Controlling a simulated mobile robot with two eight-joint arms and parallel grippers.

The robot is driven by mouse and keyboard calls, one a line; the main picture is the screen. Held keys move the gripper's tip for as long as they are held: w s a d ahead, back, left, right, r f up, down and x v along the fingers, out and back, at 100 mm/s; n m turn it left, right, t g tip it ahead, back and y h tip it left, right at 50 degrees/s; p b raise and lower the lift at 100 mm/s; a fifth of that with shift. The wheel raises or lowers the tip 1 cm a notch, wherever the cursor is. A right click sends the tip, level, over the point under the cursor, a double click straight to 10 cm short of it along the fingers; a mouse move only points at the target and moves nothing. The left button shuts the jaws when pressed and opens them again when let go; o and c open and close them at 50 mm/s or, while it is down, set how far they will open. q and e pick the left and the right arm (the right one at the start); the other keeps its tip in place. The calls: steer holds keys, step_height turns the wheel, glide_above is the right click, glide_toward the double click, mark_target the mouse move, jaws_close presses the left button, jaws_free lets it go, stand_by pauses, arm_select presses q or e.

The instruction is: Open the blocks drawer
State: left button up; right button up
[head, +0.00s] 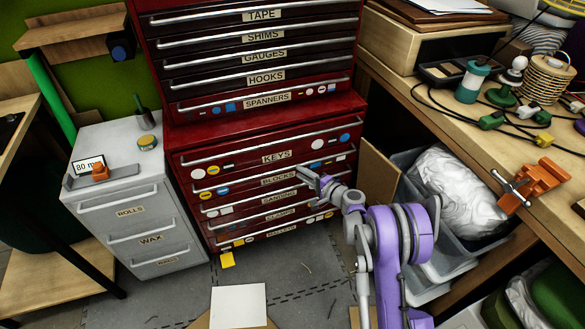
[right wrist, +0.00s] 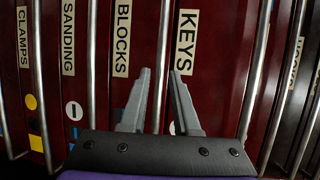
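The blocks drawer (head: 235,184) is in the lower part of the red cabinet, just below the keys drawer. It looks shut, flush with its neighbours. Its BLOCKS label (right wrist: 122,38) shows in the right wrist view, with its long metal handle (right wrist: 162,40) beside it. My right gripper (head: 308,178) is at the right half of this drawer front in the head view. In the right wrist view its two fingers (right wrist: 160,72) are apart, one on each side of the blocks handle. I cannot tell whether they touch it. My left gripper is not in view.
The keys drawer handle (right wrist: 250,85) and the sanding drawer handle (right wrist: 92,60) run close on either side. A grey cabinet (head: 130,190) stands left, a workbench (head: 430,85) right with a grey bin (head: 440,240) under it. Floor before the drawers holds a white sheet (head: 238,306).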

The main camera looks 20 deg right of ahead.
mark_target(292, 168)
steer(key=x, duration=0.5)
steer(key=shift+w+a+f, duration=0.1)
steer(key=shift+w+f, duration=0.05)
steer(key=shift+w, duration=0.15)
jaws_close()
stand_by(1.1)
